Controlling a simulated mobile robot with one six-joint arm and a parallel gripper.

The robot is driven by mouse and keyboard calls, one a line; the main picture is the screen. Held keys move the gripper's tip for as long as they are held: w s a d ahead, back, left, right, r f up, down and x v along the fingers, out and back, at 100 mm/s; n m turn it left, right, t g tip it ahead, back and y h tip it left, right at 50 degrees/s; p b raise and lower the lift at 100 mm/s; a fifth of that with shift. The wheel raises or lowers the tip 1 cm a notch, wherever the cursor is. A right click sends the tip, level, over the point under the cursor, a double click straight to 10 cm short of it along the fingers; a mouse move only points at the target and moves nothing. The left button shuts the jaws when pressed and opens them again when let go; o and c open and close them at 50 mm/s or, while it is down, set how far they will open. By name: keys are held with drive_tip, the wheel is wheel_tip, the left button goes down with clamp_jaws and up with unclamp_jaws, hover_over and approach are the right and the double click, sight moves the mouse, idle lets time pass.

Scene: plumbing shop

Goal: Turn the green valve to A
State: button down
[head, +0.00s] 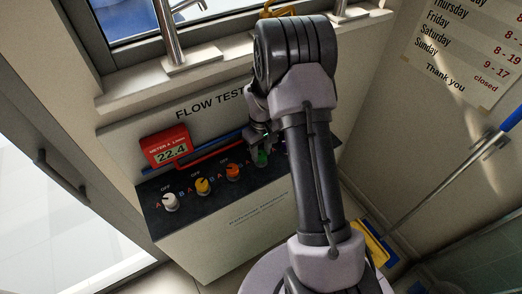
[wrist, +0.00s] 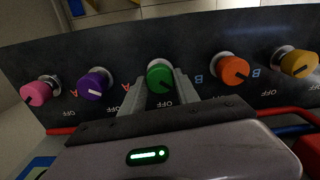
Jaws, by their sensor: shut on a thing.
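The green valve (wrist: 160,77) is a round knob on a dark panel, in the middle of the wrist view. My gripper (wrist: 160,88) is shut on it, one finger on each side. The dark mark on its face seems to point toward the lower right in this view. In the head view the green valve (head: 262,158) shows small below my gripper (head: 260,142).
Along the panel are an orange knob (wrist: 232,70), a yellow knob (wrist: 298,63), a purple knob (wrist: 97,84), a pink knob (wrist: 38,93) and a white knob (head: 170,202). A red meter (head: 166,148) reads 22.4. A sink tap (head: 176,35) stands behind.

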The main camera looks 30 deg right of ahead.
sight(261, 154)
drive_tip(key=shift+n, duration=0.8)
drive_tip(key=c, duration=0.9)
unclamp_jaws()
wheel_tip(261, 154, up, 18)
drive_tip(key=p, duration=0.4)
drive_tip(key=shift+f, duration=0.25)
